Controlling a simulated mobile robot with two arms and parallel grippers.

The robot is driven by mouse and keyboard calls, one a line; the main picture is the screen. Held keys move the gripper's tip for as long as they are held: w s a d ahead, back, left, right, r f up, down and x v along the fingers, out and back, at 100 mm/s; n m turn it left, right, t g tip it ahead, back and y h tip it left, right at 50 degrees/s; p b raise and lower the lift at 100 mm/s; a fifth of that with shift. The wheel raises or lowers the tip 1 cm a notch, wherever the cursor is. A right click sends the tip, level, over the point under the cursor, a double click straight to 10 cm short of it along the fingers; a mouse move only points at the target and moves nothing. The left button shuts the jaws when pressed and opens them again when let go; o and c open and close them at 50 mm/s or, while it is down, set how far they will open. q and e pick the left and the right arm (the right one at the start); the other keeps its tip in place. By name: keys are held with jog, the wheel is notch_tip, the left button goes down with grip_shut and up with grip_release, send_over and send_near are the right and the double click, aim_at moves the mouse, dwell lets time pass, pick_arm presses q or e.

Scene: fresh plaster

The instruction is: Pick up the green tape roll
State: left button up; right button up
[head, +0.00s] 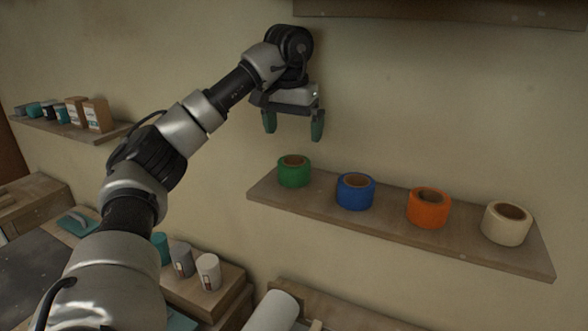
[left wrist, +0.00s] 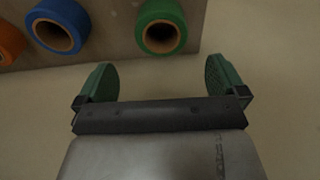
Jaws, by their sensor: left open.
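The green tape roll (head: 294,173) stands with its hole facing up at the left end of a wall shelf (head: 390,221). My left gripper (head: 293,134) is open and empty, above the green roll and apart from it. In the left wrist view the green roll (left wrist: 160,29) lies beyond the gap between the two green fingertips (left wrist: 162,80), near the shelf's edge. My right gripper is in neither view.
A blue roll (head: 356,190), an orange roll (head: 429,207) and a cream roll (head: 507,222) stand to the right on the same shelf. Another shelf (head: 540,13) juts out above. A left shelf (head: 72,131) holds several small boxes and jars.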

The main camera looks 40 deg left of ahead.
aim_at(294, 168)
pick_arm(q)
jog(key=f, duration=0.5)
jog(key=shift+w+a+f, duration=0.1)
jog(key=shift+w+a, duration=0.1)
jog(key=shift+w, duration=0.15)
jog(key=shift+f, duration=0.25)
notch_tip(294, 168, down, 4)
jog(key=shift+a+r+p, duration=0.1)
jog(key=shift+r+p, duration=0.1)
jog(key=shift+p, duration=0.9)
jog(key=shift+w+f, duration=0.15)
jog(key=shift+f, duration=0.4)
jog(key=c, duration=0.9)
jog(key=shift+r, duration=0.1)
